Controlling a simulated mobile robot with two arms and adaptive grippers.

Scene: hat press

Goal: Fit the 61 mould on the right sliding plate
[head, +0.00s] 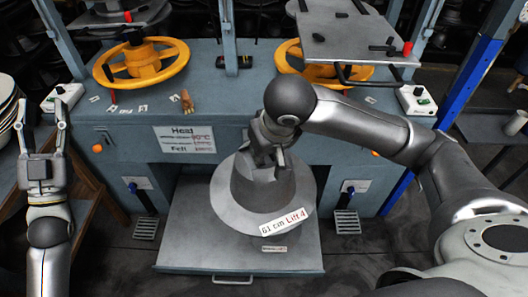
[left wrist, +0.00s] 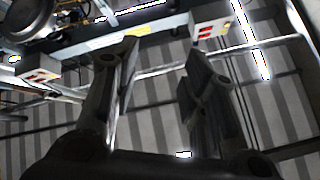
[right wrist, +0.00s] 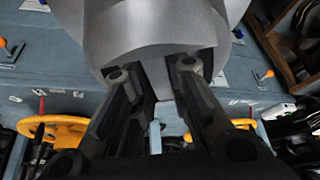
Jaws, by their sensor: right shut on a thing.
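The 61 mould (head: 262,185) is a grey stepped hat form with a wide brim and a tag reading "61 cm Lift 4". It is over the pulled-out lower tray; whether it touches the tray I cannot tell. My right gripper (head: 266,150) is shut on its top, partly hidden by my arm. The mould (right wrist: 150,32) fills the upper middle of the right wrist view, between and beyond the fingers. The right sliding plate (head: 335,38) is the grey plate at upper right, above a yellow handwheel, with loose-looking small parts on it. My left gripper (head: 41,108) is open and empty.
The lower tray (head: 185,240) has a front handle and a small label. Yellow handwheels (head: 142,65) sit on the blue press bench (head: 110,125). A blue post (head: 467,90) stands at right. Stacked pale discs (head: 8,105) are at far left.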

